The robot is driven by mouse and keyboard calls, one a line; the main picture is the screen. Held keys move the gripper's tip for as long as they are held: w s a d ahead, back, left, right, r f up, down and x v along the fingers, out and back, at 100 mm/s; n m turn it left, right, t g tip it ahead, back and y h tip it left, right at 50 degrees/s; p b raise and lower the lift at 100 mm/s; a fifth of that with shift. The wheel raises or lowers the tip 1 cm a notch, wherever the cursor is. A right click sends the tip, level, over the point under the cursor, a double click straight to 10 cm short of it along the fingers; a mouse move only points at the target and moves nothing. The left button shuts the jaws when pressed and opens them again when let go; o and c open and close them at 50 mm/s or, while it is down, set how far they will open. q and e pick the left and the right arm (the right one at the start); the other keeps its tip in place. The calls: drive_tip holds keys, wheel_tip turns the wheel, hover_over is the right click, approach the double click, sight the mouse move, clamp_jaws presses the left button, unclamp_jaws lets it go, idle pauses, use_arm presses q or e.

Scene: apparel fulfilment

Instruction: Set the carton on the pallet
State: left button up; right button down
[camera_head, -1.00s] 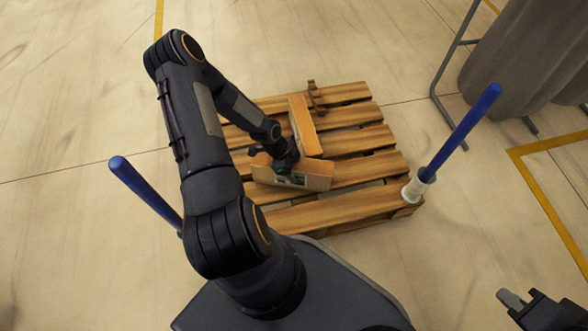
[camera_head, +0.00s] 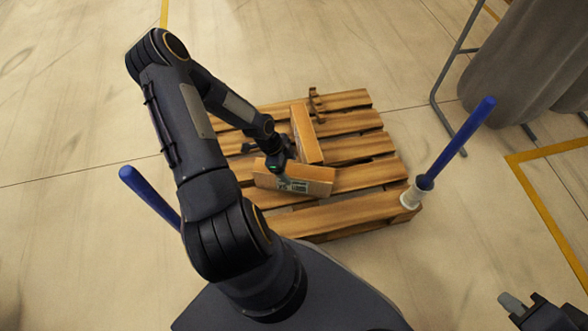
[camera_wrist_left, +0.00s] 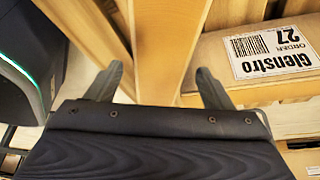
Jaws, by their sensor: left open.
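A blue post (camera_head: 455,145) in a white sleeve stands at the pallet's right front corner. Another blue post (camera_head: 148,197) stands at left, beside my arm. A grey curtain on a metal frame (camera_head: 530,60) is at upper right.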

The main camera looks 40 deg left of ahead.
use_arm(q)
drive_tip(key=p+v, duration=0.2)
drive_tip(key=v, duration=0.4)
drive_tip(key=shift+r, duration=0.35)
drive_tip(key=s+d+r+n+y, duration=0.1)
drive_tip(key=d+r+n+y, duration=0.15)
drive_tip(key=r, duration=0.85)
drive_tip(key=s+d+r+n+y, duration=0.1)
drive_tip(key=d+r+n, duration=0.25)
drive_tip(key=r, duration=0.85)
drive_tip(key=s+d+r+n+t+h, duration=0.3)
drive_tip(key=s+d+r+n, duration=0.5)
drive_tip(key=s, duration=0.3)
drive_tip(key=shift+d+r, duration=0.85)
wheel_tip(320, 180, up, 32)
drive_tip(key=p, duration=3.2)
